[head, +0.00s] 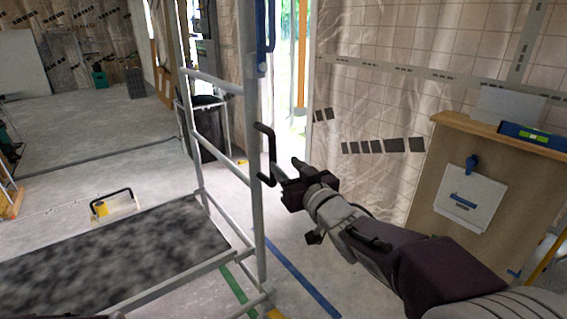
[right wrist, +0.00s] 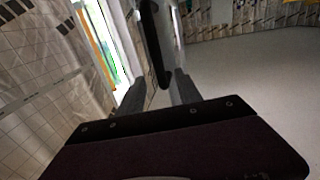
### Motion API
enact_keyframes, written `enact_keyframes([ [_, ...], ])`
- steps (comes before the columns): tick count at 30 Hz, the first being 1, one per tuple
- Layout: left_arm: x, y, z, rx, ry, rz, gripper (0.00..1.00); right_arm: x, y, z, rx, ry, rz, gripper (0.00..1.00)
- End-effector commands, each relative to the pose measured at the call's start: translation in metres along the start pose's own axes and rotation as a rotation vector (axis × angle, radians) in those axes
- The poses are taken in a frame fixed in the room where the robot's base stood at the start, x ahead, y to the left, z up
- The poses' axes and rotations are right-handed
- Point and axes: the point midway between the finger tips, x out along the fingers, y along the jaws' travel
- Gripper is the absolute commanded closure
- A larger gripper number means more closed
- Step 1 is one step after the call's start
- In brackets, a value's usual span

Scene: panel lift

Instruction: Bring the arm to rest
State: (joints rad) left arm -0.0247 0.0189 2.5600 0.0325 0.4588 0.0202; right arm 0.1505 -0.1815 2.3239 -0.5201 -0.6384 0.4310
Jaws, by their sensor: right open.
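My right gripper (head: 290,177) is open beside the crank of the grey metal lift frame (head: 250,130). The black, bent crank handle (head: 270,150) stands out from the upright, just left of the gripper in the head view. In the right wrist view, the black handle (right wrist: 155,45) rises between and beyond the two grey fingers of the gripper (right wrist: 158,92). I cannot tell whether the fingers touch it. My left gripper is not in view.
A dark speckled platform (head: 120,255) fills the lower left. At right stands a wooden panel (head: 480,190) with a blue level (head: 533,137) on its top ledge. A black bin (head: 208,130) stands behind the frame. Open floor (head: 90,120) lies at the back left.

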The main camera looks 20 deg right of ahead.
Motion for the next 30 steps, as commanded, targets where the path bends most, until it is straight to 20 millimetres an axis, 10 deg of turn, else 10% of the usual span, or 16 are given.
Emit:
enact_keyframes([
  [10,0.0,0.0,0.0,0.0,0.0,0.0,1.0,0.004,-0.01,0.007,0.004,-0.015,-0.025,0.59],
  [15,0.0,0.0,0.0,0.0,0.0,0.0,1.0,0.001,-0.021,0.119,0.104,-0.321,0.02,0.59],
  [21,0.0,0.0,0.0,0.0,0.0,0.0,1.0,-0.074,-0.016,0.255,0.139,-0.839,0.147,0.59],
  [30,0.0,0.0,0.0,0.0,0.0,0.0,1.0,-0.213,-0.037,0.331,0.17,-1.432,0.151,0.59],
])
